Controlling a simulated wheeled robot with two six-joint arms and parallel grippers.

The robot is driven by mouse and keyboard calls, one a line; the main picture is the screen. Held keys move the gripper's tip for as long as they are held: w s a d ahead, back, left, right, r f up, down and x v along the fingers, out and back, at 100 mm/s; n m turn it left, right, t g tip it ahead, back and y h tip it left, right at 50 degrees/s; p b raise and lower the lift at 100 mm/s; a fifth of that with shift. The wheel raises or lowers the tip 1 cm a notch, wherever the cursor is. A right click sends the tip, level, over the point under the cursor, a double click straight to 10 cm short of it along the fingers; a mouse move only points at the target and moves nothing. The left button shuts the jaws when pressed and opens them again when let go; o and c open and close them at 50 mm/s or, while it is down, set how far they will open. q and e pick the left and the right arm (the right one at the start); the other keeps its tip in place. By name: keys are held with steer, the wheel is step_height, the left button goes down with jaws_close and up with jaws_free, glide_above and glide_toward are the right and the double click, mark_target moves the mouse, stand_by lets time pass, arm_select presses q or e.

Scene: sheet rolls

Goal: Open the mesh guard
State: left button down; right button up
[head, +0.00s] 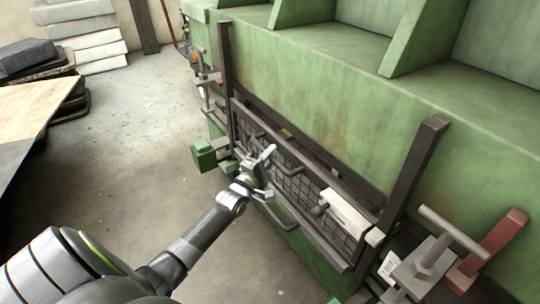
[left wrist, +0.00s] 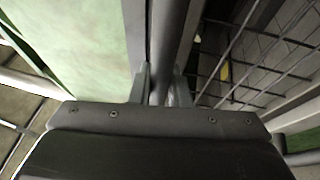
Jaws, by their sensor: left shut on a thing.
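The mesh guard (head: 293,186) is a dark wire grid in a grey frame, low on the front of the green machine. Its mesh also shows at the right of the left wrist view (left wrist: 262,55). My left gripper (head: 262,174) is at the guard's front, left of its middle. Its fingers (left wrist: 160,88) are shut on a grey round bar (left wrist: 172,40) beside the mesh. The gripper hides part of the bar, so I cannot tell whether it is the frame rail or a handle. My right gripper is out of view.
The green machine (head: 330,62) fills the right side. Dark upright posts (head: 418,170) flank the guard. A grey T-handle clamp (head: 436,250) and a red block (head: 497,238) stand at the lower right.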

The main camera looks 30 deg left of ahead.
arm_select(q)
steer(key=shift+r, duration=0.35)
step_height(320, 180, up, 8)
steer(key=p, duration=0.7)
steer(key=shift+f, duration=0.25)
step_height(320, 180, up, 16)
steer(key=p, duration=1.4)
steer(key=shift+p, duration=0.35)
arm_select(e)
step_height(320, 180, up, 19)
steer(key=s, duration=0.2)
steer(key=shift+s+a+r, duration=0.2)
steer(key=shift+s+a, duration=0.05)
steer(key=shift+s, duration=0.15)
arm_select(q)
steer(key=c, duration=1.4)
jaws_free()
steer(key=shift+f, duration=0.1)
steer(key=shift+o, duration=0.2)
steer(key=shift+s, duration=0.1)
steer(key=s+f+b, duration=0.1)
steer(key=s+f, duration=0.2)
steer(key=s, duration=1.4)
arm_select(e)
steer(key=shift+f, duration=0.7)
